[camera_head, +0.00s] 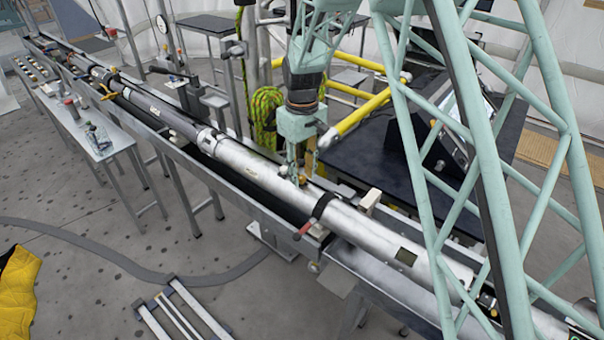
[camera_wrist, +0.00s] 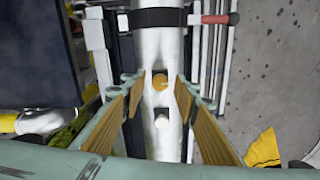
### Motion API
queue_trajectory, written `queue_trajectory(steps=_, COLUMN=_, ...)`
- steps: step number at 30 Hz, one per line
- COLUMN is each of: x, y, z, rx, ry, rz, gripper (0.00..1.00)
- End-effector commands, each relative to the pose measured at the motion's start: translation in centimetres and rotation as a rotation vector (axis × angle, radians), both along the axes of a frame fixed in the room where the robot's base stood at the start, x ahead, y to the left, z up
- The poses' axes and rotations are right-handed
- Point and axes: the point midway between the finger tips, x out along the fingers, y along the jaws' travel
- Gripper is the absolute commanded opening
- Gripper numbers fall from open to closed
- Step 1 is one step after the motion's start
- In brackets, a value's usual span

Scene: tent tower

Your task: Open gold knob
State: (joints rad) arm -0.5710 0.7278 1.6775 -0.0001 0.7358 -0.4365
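The gold knob (camera_wrist: 160,82) sits on top of the silver tube (camera_wrist: 157,44), seen in the wrist view between and just beyond the tips of my gripper (camera_wrist: 160,82). My gripper's two tan-padded fingers are spread apart, one on each side of the tube, with nothing held between them. A pale round knob (camera_wrist: 162,122) is on the tube nearer to the wrist camera. In the head view my gripper (camera_head: 302,178) points down over the long silver tube (camera_head: 255,165). The gold knob is small there and partly hidden by the fingers.
A black strap with a red handle (camera_wrist: 215,19) wraps the tube just beyond the knob. In the head view, a yellow rail (camera_head: 360,110) and a green rope (camera_head: 265,112) stand behind the tube. A metal side table (camera_head: 85,125) is at left.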

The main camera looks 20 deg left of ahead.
Motion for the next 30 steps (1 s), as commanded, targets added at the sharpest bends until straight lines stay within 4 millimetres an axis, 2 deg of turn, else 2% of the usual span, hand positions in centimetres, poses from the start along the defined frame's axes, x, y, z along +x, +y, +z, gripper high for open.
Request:
queue_trajectory(steps=11, x=0.0, y=0.0, z=0.1, rx=0.000, ry=0.000, rz=0.000, gripper=0.29)
queue_trajectory(steps=17, x=0.0, y=0.0, z=1.0, rx=0.000, ry=-0.001, rz=0.000, gripper=0.29)
queue_trajectory(steps=23, x=0.1, y=0.0, z=3.1, rx=0.001, ry=-0.002, rz=0.000, gripper=0.29)
queue_trajectory(steps=30, x=0.1, y=0.0, z=6.6, rx=0.001, ry=-0.002, rz=0.000, gripper=0.29)
